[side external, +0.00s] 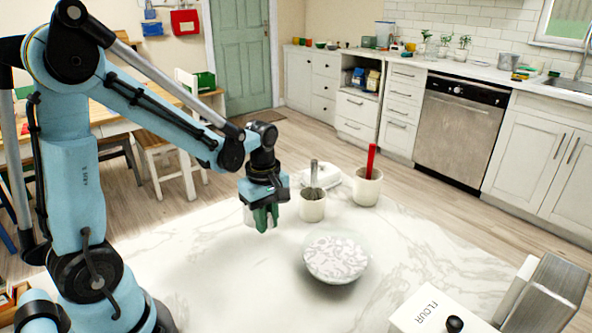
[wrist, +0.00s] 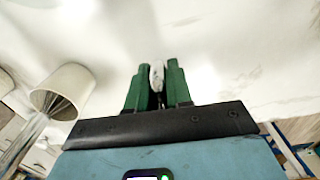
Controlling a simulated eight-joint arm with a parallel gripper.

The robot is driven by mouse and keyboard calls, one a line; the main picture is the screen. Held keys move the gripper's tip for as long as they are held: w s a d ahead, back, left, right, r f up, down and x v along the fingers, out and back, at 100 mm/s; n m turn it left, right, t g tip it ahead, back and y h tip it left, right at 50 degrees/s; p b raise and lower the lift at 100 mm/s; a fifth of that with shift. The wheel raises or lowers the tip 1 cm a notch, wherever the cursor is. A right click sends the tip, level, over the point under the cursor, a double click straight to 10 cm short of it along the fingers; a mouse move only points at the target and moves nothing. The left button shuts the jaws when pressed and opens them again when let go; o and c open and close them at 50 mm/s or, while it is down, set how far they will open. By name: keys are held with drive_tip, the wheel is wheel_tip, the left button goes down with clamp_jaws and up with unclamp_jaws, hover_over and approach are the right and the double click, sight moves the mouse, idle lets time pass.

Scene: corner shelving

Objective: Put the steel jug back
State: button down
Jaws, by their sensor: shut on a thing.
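My gripper (side external: 265,217) is low over the marble counter, left of the pale crocks in the side view. In the wrist view its green fingers (wrist: 157,72) are closed on a narrow pale grey piece (wrist: 157,77). A pale grey shape (side external: 248,214) also shows beside the fingers in the side view. I take it to be the steel jug, but most of it is hidden and its outline is unclear. I cannot tell whether it touches the counter.
A crock with a whisk (side external: 312,207) stands right of my gripper; it also shows in the wrist view (wrist: 68,84). Another crock (side external: 367,190) holds a red utensil. A patterned bowl (side external: 336,258) and a flour tin (side external: 436,311) stand nearer. The marble counter (side external: 215,260) is clear front left.

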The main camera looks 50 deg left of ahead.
sight(268, 245)
drive_tip(key=shift+f, duration=2)
drive_tip(key=shift+f, duration=0.15)
drive_tip(key=c, duration=1)
unclamp_jaws()
wheel_tip(268, 245, up, 12)
drive_tip(key=shift+r, duration=0.1)
drive_tip(key=shift+s+d+r+m+t, duration=0.3)
drive_tip(key=shift+d+m+t, duration=0.15)
drive_tip(key=shift+m, duration=0.45)
drive_tip(key=s+d+m+t, duration=0.1)
drive_tip(key=d+m+t, duration=0.1)
drive_tip(key=m, duration=0.3)
drive_tip(key=s+d+m+t, duration=0.1)
drive_tip(key=d+m+t, duration=0.1)
drive_tip(key=m, duration=0.3)
drive_tip(key=s+d+m+t, duration=0.1)
drive_tip(key=d+m+t, duration=0.1)
drive_tip(key=m, duration=0.4)
drive_tip(key=shift+d+r, duration=0.25)
drive_tip(key=shift+r, duration=0.05)
